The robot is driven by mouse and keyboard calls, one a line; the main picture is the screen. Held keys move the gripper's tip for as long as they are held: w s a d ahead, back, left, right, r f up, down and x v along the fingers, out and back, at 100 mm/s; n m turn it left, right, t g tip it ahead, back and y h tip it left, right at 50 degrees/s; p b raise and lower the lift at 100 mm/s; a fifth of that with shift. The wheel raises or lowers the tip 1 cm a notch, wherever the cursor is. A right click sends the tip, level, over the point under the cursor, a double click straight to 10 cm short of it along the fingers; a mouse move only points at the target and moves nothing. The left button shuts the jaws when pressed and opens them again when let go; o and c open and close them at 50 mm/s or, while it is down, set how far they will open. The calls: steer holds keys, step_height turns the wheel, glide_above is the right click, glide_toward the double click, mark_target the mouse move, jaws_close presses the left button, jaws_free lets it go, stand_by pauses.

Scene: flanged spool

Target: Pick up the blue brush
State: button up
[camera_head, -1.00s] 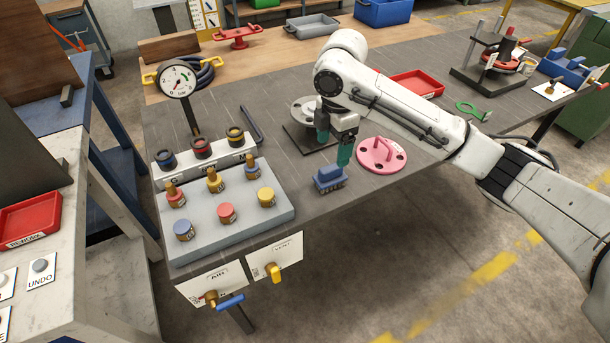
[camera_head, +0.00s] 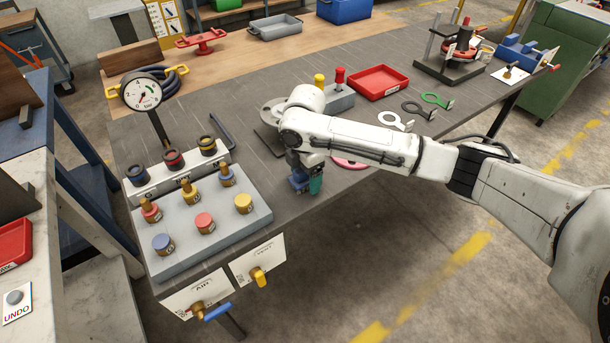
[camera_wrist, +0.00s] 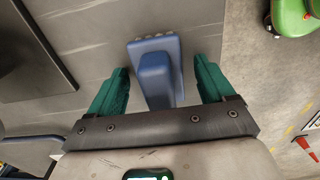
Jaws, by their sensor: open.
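The blue brush (camera_wrist: 155,80) sits on the dark table (camera_wrist: 85,30), close to the table's edge. In the wrist view its raised block lies between the two green fingers of my gripper (camera_wrist: 160,85), with a gap on each side. In the head view my gripper (camera_head: 305,183) points down at the front edge of the table. There the brush (camera_head: 299,180) is mostly hidden behind my gripper. My gripper is open and not closed on the brush.
A grey block with knobs (camera_head: 208,228) stands left of my gripper. A pink flanged part (camera_head: 348,163) shows partly behind my arm. A red tray (camera_head: 378,82) and ring-shaped spanners (camera_head: 436,99) lie farther back. The floor is open beyond the table's front edge.

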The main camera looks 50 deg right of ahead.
steer(key=shift+c, duration=0.3)
steer(key=c, duration=1.1)
steer(key=shift+r, duration=0.55)
steer(key=s+r, duration=0.4)
steer(key=s+a+r+b, duration=0.1)
steer(key=s+r, duration=0.3)
steer(key=s, duration=0.1)
steer(key=s+r, duration=0.3)
steer(key=s, duration=0.2)
steer(key=shift+a+r+b, duration=0.3)
steer(key=shift+r+b, duration=0.05)
steer(key=shift+r, duration=0.05)
